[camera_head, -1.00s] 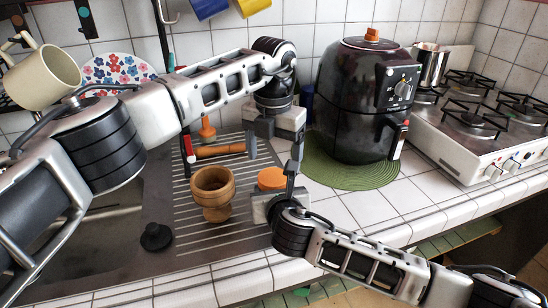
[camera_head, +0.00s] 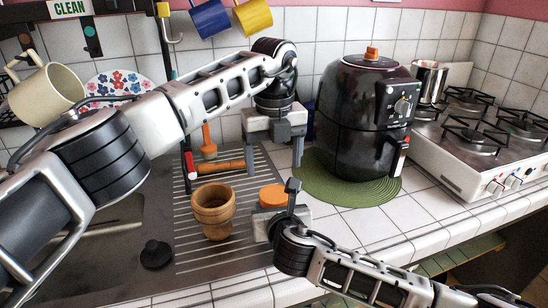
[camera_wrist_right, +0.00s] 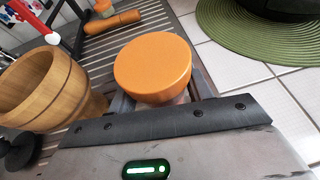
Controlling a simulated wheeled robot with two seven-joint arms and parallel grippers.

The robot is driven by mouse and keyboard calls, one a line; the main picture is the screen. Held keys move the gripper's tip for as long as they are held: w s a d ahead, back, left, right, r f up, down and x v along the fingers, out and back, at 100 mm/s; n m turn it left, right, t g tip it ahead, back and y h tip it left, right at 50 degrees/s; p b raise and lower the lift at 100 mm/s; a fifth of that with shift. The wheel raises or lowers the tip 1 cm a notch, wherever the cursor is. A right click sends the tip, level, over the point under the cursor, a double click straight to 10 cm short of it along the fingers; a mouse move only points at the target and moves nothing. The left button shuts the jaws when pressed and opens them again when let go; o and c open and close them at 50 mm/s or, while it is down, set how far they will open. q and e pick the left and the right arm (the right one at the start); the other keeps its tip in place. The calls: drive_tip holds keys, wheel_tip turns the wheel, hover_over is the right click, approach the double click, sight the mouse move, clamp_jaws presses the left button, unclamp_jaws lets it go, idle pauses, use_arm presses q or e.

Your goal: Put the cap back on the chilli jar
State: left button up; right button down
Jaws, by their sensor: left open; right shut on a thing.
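An orange cap (camera_head: 272,195) sits on top of the chilli jar in the head view. The right wrist view shows the round cap (camera_wrist_right: 153,66) from above and a small pale part of the jar (camera_wrist_right: 176,99) under it; the cap hides most of the jar. I cannot tell how firmly the cap is seated. My right gripper (camera_head: 280,208) is shut on the jar below the cap. My left gripper (camera_head: 274,160) is open and empty, just above and behind the cap, with its fingers pointing down and spread wide.
A wooden mortar (camera_head: 213,212) stands left of the jar on the ribbed drainboard. A wooden-handled tool (camera_head: 220,167) lies behind. A black air fryer (camera_head: 360,115) on a green mat (camera_head: 335,190) stands right, beside the stove (camera_head: 480,160). A black plug (camera_head: 156,254) lies front left.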

sight(274, 194)
use_arm(q)
drive_tip(key=shift+f, duration=4.05)
drive_tip(key=shift+c, duration=0.3)
drive_tip(key=c, duration=0.9)
drive_tip(key=shift+m, duration=1.7)
drive_tip(key=shift+c, duration=0.2)
drive_tip(key=o, duration=1.1)
drive_tip(key=shift+r, duration=2.3)
